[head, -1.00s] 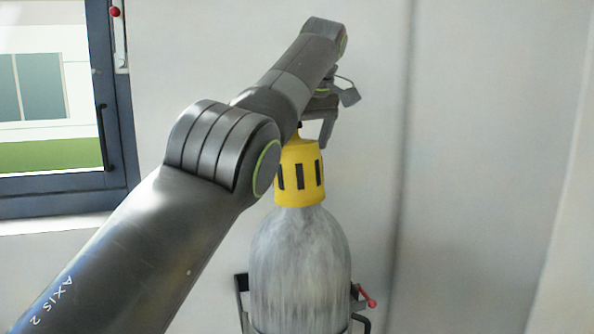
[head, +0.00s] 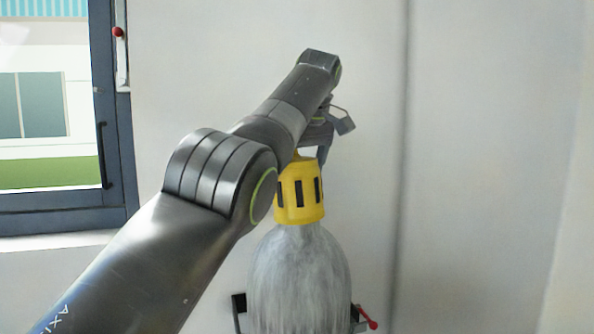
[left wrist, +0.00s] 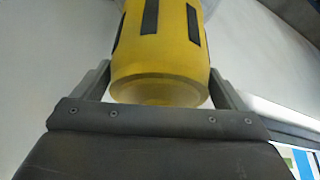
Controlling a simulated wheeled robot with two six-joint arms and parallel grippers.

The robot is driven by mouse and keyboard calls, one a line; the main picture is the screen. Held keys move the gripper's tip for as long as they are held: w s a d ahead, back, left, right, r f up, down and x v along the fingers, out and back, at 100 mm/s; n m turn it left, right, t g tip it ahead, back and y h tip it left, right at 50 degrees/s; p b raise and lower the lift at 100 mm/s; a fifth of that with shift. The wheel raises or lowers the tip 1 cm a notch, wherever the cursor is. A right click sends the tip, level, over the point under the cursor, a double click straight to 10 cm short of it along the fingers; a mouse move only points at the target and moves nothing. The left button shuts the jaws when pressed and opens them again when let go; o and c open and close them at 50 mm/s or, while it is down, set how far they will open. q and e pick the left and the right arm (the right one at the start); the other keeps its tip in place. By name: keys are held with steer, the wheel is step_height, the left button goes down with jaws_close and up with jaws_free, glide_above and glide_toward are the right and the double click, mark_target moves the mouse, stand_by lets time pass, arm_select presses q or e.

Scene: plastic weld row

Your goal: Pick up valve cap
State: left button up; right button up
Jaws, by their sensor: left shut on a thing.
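The valve cap (head: 300,192) is a yellow cylinder with dark slots, at the top of a grey gas cylinder (head: 298,280) in the head view. Any gap between cap and cylinder is too small to tell. In the left wrist view the cap (left wrist: 163,50) fills the upper middle, its rounded end toward me, with a bit of grey beyond it. My left gripper (left wrist: 160,88) is shut on the cap, one finger on each side. In the head view my left arm partly hides the gripper and the cap's left side. My right gripper is not in view.
A dark bracket (head: 239,308) holds the cylinder near the wall, with a red-tipped lever (head: 370,320) at its right. A dark-framed window (head: 115,190) is at the left. The wall to the right is bare.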

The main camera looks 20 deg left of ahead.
arm_select(q)
step_height(320, 180, up, 10)
steer(key=p, duration=0.9)
steer(key=shift+r+p, duration=0.1)
steer(key=shift+p, duration=0.25)
steer(key=shift+w+r+m, duration=0.1)
steer(key=shift+r+m, duration=0.25)
steer(key=shift+m, duration=0.25)
step_height(320, 180, up, 9)
steer(key=m+t+h+p, duration=0.2)
steer(key=m+h+p, duration=0.2)
steer(key=m, duration=0.8)
steer(key=f+b, duration=0.2)
steer(key=f, duration=0.1)
steer(key=f+b, duration=0.6)
steer(key=shift+s, duration=0.35)
step_height(320, 180, down, 10)
steer(key=b, duration=1)
steer(key=shift+f+b, duration=0.35)
steer(key=shift+b, duration=0.05)
